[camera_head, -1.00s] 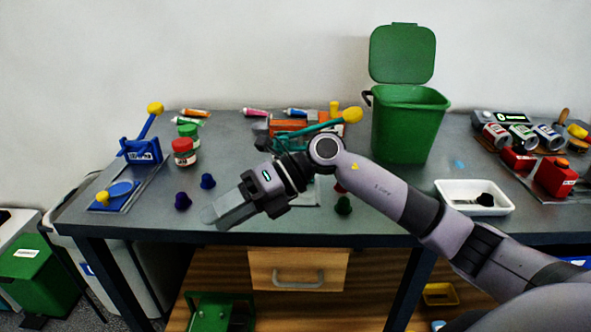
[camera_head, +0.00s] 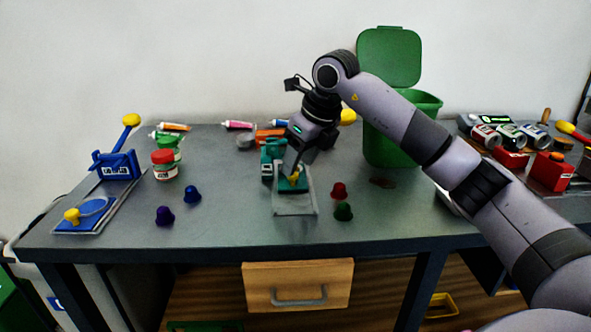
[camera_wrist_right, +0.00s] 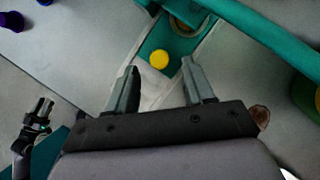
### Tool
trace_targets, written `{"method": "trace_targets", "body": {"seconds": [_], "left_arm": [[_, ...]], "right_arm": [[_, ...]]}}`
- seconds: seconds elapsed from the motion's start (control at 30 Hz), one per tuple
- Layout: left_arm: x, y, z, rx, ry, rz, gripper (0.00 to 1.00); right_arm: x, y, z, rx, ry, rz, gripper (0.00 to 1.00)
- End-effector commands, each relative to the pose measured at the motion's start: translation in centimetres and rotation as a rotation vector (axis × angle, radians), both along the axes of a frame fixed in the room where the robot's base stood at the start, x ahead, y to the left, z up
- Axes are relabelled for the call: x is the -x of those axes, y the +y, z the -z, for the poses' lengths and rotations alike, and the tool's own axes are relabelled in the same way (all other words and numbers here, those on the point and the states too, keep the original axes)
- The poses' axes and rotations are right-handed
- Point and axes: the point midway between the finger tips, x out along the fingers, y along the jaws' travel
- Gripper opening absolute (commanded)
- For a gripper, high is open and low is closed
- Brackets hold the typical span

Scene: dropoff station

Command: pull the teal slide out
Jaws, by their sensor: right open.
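The teal slide (camera_head: 287,187) lies on a pale base plate (camera_head: 295,208) in front of its teal housing (camera_head: 267,160), mid-table. A yellow knob (camera_head: 295,177) stands on it. My right gripper (camera_head: 291,168) is over the slide, pointing down. In the wrist view the right gripper (camera_wrist_right: 160,78) is open and empty, and the yellow knob (camera_wrist_right: 159,59) shows between the finger lines, near the fingertips. I cannot tell whether they touch. The teal slide (camera_wrist_right: 172,42) continues behind the knob. My arm hides part of the housing. My left gripper is not seen.
A blue slide device (camera_head: 115,165) stands at left, with jars beside it. Purple and blue caps (camera_head: 165,215) lie left of the slide; red and green caps (camera_head: 343,211) lie close on its right. A green bin (camera_head: 385,150) stands behind my arm. The front table strip is clear.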

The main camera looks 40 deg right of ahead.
Motion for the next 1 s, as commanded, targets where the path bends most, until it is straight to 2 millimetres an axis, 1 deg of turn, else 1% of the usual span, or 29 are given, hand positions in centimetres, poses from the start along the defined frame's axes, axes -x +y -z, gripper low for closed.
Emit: {"method": "trace_targets", "body": {"seconds": [0.03,0.2,0.5,0.53,0.57,0.6,0.67,0.7,1.0], "left_arm": [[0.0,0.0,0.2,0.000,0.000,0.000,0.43],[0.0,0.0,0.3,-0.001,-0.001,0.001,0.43],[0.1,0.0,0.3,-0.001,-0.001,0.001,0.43],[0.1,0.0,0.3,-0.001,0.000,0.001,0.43],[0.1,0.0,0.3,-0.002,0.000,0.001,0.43],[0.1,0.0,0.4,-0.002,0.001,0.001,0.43],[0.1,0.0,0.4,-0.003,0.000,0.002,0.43],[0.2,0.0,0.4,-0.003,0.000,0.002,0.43],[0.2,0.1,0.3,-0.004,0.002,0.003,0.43]], "right_arm": [[-0.2,0.1,0.8,-0.001,0.002,-0.002,0.53],[-0.9,0.2,2.3,-0.001,0.001,0.000,0.53],[-1.0,0.3,2.5,-0.002,-0.001,-0.002,0.53],[-1.0,0.3,2.5,-0.002,-0.001,-0.002,0.49],[-1.0,0.3,2.5,-0.002,-0.001,-0.002,0.40],[-1.0,0.3,2.5,-0.002,-0.001,-0.002,0.27],[-1.0,0.3,2.5,-0.002,-0.001,-0.002,0.07],[-1.0,0.3,2.5,-0.002,-0.001,-0.002,0.00],[-1.0,0.3,2.5,-0.002,-0.001,-0.002,0.00]]}}
